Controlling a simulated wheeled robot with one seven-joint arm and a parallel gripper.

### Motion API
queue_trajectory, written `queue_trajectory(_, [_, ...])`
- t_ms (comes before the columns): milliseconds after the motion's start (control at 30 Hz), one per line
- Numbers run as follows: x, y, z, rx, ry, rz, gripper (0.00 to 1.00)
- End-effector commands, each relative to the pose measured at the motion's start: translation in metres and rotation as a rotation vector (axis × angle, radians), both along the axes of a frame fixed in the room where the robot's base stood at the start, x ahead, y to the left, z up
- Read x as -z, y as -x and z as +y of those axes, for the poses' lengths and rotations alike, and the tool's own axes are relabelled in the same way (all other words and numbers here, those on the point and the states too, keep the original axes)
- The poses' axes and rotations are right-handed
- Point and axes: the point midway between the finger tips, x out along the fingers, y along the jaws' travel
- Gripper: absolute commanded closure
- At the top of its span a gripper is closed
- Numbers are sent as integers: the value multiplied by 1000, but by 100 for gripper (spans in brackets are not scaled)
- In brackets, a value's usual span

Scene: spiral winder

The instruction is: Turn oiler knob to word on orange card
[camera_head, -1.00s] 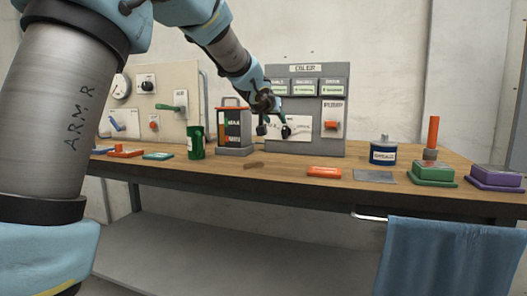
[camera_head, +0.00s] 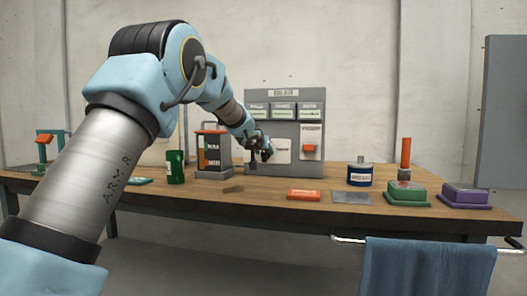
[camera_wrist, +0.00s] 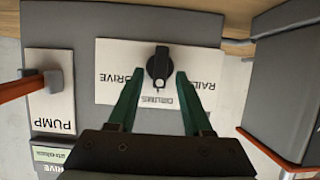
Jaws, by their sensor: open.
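The grey oiler panel (camera_head: 285,150) stands at the back of the workbench. Its black knob (camera_wrist: 159,67) shows in the wrist view on a white plate (camera_wrist: 110,72), which reads upside down there. DRIVE and RAIL flank the knob, and a third small word lies below it, hard to read. A white mark on the knob faces that third word. My gripper (camera_wrist: 156,82) is open, its green fingers on either side of the knob's lower end; contact cannot be told. In the head view my gripper (camera_head: 260,156) covers the knob area.
The panel's orange PUMP lever (camera_head: 310,149) sits right of the knob plate. A grey, orange-topped stand (camera_head: 212,172) and a green can (camera_head: 175,167) are to the left. A blue tin (camera_head: 360,174) and green box (camera_head: 408,194) are right.

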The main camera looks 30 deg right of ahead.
Motion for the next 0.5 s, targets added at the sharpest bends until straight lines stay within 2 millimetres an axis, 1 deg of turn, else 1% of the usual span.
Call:
queue_trajectory(267, [1, -1, -1, 0, 0, 0, 50])
queue_trajectory(500, [1, -1, -1, 0, 0, 0, 76])
